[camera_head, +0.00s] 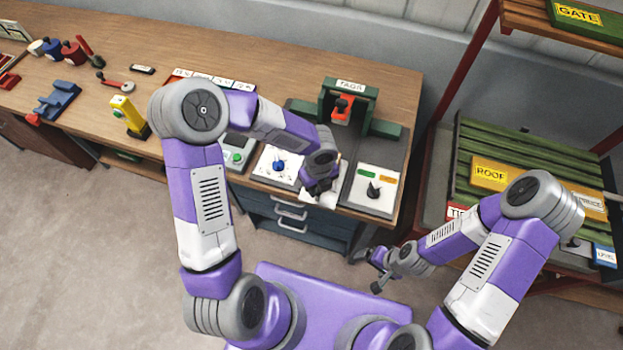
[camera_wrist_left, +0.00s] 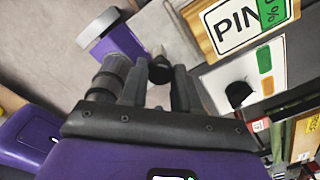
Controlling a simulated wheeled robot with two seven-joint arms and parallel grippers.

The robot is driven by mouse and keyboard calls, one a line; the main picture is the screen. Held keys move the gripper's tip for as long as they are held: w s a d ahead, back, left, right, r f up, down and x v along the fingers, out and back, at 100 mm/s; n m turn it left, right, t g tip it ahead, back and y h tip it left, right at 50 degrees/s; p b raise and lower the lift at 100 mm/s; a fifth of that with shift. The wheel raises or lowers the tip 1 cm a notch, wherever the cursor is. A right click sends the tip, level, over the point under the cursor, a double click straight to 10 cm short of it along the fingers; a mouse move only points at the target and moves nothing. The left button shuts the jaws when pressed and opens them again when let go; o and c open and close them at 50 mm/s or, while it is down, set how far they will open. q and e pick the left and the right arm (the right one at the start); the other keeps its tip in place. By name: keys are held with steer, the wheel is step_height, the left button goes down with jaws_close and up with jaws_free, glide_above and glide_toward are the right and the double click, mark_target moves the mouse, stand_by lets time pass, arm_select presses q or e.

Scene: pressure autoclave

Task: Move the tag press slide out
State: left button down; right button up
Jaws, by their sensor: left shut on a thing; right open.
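The tag press (camera_head: 347,85) is a green frame labelled TAGS, with a red part (camera_head: 342,112) under its crossbar, on the back right of the bench. My left gripper (camera_head: 318,188) is in front of it at the bench's front edge. In the left wrist view my left gripper (camera_wrist_left: 160,80) is shut on a small black knob (camera_wrist_left: 160,69). Most of the slide is hidden by the gripper and wrist in the head view, so I cannot tell how far out it is. My right gripper (camera_head: 372,268) is open and empty, low in front of the bench.
A white panel with a black knob (camera_head: 373,190) is right of my left gripper; a white panel with a blue knob (camera_head: 279,165) is left. A PIN sign (camera_wrist_left: 243,22) shows in the left wrist view. Drawers (camera_head: 290,212) are below. A rack with green slats (camera_head: 540,160) stands right.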

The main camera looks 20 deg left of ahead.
arm_select(q)
steer(key=shift+s, duration=0.2)
steer(key=c, duration=1.1)
jaws_free()
steer(key=o, duration=0.3)
steer(key=shift+s, duration=0.1)
steer(key=shift+r, duration=0.1)
step_height(320, 180, up, 7)
steer(key=shift+r+p, duration=0.2)
steer(key=shift+p, duration=0.6)
steer(key=shift+f, duration=0.1)
